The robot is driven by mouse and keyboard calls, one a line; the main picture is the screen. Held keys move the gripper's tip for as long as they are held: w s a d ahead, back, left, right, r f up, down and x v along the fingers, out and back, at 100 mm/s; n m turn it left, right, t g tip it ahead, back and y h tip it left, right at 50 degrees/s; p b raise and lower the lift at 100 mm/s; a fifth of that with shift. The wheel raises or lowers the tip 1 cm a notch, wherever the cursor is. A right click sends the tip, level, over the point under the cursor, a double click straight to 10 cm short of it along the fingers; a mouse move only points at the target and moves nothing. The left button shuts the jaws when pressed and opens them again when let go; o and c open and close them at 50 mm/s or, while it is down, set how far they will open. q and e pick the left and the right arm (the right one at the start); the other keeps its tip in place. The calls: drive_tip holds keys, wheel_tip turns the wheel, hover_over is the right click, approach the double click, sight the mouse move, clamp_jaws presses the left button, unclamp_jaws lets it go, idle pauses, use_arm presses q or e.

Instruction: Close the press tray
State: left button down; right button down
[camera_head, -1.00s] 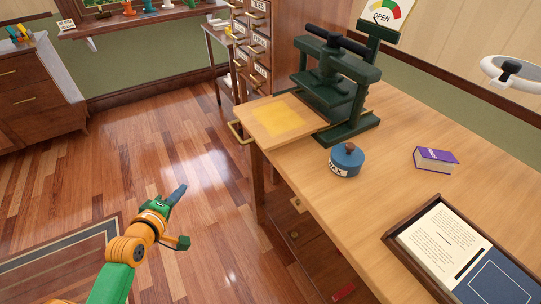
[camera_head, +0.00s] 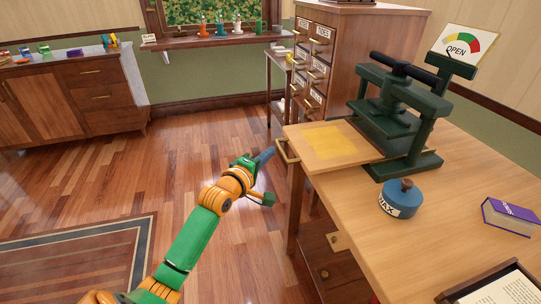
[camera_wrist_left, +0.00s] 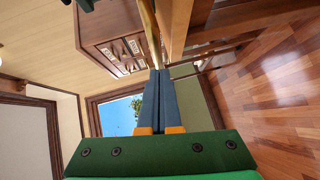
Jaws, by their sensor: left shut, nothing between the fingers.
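The press tray (camera_head: 318,157) is a pale wood board with a yellow square. It sticks out to the left from the dark green press (camera_head: 400,115) on the table. Its brass handle (camera_head: 284,153) is on the tray's left edge, and a brass bar, likely this handle, shows in the left wrist view (camera_wrist_left: 149,28). My left gripper (camera_head: 268,153) is just left of the handle, its blue-grey fingers pressed together and empty. In the left wrist view the fingertips (camera_wrist_left: 156,72) seem close to the bar; I cannot tell whether they touch. My right gripper is out of view.
A blue wax tin (camera_head: 399,200) stands on the table (camera_head: 365,240) in front of the press. A purple book (camera_head: 511,217) lies farther right. An "OPEN" dial sign (camera_head: 466,44) stands behind the press. A drawer cabinet (camera_head: 345,45) is behind.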

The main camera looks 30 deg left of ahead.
use_arm(q)
drive_tip(key=shift+w+d, duration=0.25)
drive_tip(key=shift+d, duration=0.05)
